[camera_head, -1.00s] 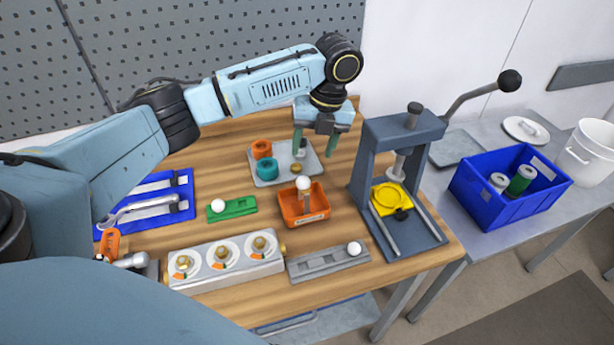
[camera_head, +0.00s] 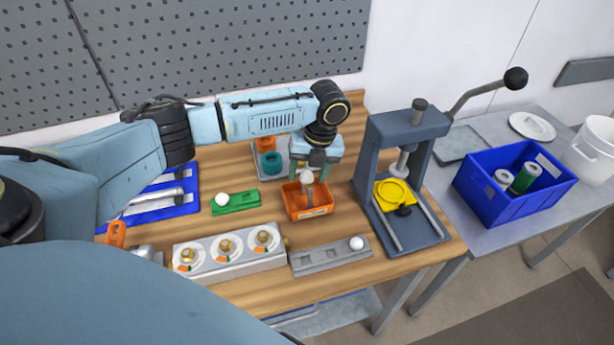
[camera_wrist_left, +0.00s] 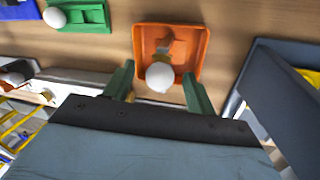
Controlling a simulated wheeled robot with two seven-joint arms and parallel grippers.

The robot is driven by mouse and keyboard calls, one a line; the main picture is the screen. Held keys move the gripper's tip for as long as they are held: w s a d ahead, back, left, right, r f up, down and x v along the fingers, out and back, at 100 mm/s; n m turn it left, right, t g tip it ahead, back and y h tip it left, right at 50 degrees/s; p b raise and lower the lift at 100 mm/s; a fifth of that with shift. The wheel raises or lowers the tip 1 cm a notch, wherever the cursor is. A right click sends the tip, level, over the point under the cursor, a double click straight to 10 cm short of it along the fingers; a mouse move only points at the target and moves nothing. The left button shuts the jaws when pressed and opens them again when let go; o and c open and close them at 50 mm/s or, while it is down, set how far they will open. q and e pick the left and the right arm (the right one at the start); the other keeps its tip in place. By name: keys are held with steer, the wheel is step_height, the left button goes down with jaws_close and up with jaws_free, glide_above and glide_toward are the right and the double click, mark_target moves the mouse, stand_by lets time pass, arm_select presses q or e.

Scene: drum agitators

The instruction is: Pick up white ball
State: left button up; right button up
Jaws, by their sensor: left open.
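A white ball (camera_head: 306,176) sits on top of a post in the orange tray (camera_head: 318,212). In the left wrist view the white ball (camera_wrist_left: 160,77) shows between the two green fingers, with the orange tray (camera_wrist_left: 202,36) beyond it. My left gripper (camera_head: 308,176) is open, its fingers on either side of the ball, with a gap visible to each finger in the wrist view. A second white ball (camera_head: 221,199) rests on the green block (camera_head: 240,202). A third white ball (camera_head: 356,243) sits at the right end of the grey slotted block (camera_head: 315,262). My right gripper is not seen.
A grey press (camera_head: 366,165) with a yellow disc (camera_head: 397,196) stands right of the tray. A panel with three dials (camera_head: 228,266) is in front. A grey plate with a teal ring (camera_head: 271,162) lies behind. A blue bin (camera_head: 480,209) stands at right.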

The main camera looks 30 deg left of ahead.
arm_select(q)
steer(key=c, duration=1.1)
steer(key=shift+r, duration=0.1)
